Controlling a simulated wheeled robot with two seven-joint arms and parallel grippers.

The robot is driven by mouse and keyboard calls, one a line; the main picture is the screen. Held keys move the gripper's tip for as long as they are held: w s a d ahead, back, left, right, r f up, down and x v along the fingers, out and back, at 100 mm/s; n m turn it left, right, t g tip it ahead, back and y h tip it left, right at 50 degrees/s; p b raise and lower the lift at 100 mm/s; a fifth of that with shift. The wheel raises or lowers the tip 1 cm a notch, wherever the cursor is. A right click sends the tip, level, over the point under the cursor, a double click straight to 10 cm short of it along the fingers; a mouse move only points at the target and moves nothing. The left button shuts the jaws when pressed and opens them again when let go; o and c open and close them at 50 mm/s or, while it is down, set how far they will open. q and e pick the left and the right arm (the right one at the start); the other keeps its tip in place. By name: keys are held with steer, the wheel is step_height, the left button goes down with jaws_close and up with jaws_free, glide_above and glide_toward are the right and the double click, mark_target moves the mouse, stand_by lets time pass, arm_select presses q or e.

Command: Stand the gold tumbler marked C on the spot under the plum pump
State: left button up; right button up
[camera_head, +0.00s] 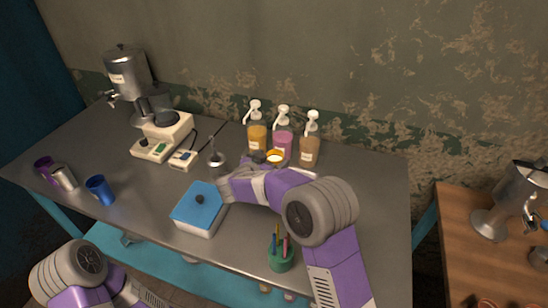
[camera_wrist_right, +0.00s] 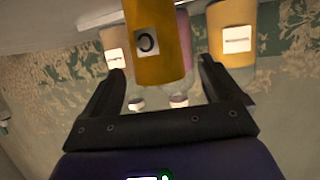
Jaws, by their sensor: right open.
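The gold tumbler marked with a dark letter on a white label (camera_wrist_right: 147,42) is between the fingertips of my right gripper (camera_wrist_right: 160,68) in the right wrist view, with a gap on each side. My right gripper (camera_head: 262,161) is open. In the head view the gold tumbler (camera_head: 275,156) is in front of the plum pump bottle (camera_head: 283,141), near its spout. That bottle stands between a yellow pump bottle (camera_head: 257,137) and a brown one (camera_head: 309,150). My gripper partly hides the tumbler's lower part and the spot beneath. My left gripper is out of view.
A blue-lidded box (camera_head: 200,207) and a green pen cup (camera_head: 281,256) stand near my right arm. A metal jug (camera_head: 216,161) is left of the gripper. Purple (camera_head: 43,168), silver (camera_head: 65,178) and blue (camera_head: 100,190) tumblers stand far left, with clear table between.

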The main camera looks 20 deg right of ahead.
steer(key=p+v, duration=0.2)
steer(key=v, duration=0.7)
steer(key=shift+s+a, duration=0.2)
steer(key=shift+r, duration=0.1)
